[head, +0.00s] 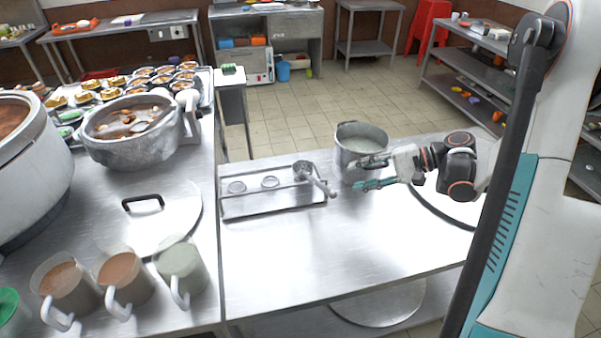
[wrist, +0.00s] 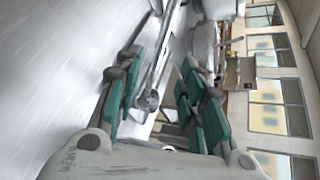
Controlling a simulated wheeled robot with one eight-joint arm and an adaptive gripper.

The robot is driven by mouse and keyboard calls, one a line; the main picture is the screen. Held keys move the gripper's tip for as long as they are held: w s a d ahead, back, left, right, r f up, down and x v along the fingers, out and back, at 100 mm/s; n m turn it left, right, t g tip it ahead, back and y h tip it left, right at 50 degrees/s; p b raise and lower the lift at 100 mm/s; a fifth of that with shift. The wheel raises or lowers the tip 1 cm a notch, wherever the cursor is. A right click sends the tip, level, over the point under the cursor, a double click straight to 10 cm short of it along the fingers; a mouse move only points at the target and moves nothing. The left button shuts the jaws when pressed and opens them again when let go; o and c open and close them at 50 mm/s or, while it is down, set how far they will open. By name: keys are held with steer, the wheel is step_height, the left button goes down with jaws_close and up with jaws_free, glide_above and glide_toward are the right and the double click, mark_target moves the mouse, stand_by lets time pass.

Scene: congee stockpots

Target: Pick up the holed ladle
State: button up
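A metal ladle (head: 304,169) rests at the right end of a shallow steel rack (head: 235,211) on the steel table, its handle slanting toward the front right. Holes in its bowl are too small to make out. My gripper (head: 360,174) is to the right of the ladle, apart from it, with its teal fingers spread and pointing left toward it. In the wrist view my gripper (wrist: 161,62) shows a gap between its fingers, and a small round grey metal piece (wrist: 153,99) appears in that gap; I cannot tell whether it is part of the ladle.
A steel pot (head: 361,141) stands just behind my gripper. A large pot of congee (head: 130,155), a flat lid (head: 165,232) and several handled jugs (head: 182,268) are on the left counter. The front of the right table is clear.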

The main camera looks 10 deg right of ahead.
mark_target(320, 185)
steer(key=b+x, duration=0.3)
steer(key=x, duration=0.9)
steer(key=shift+w+r+b, duration=0.1)
steer(key=shift+b, duration=0.25)
steer(key=shift+d, duration=0.1)
jaws_close()
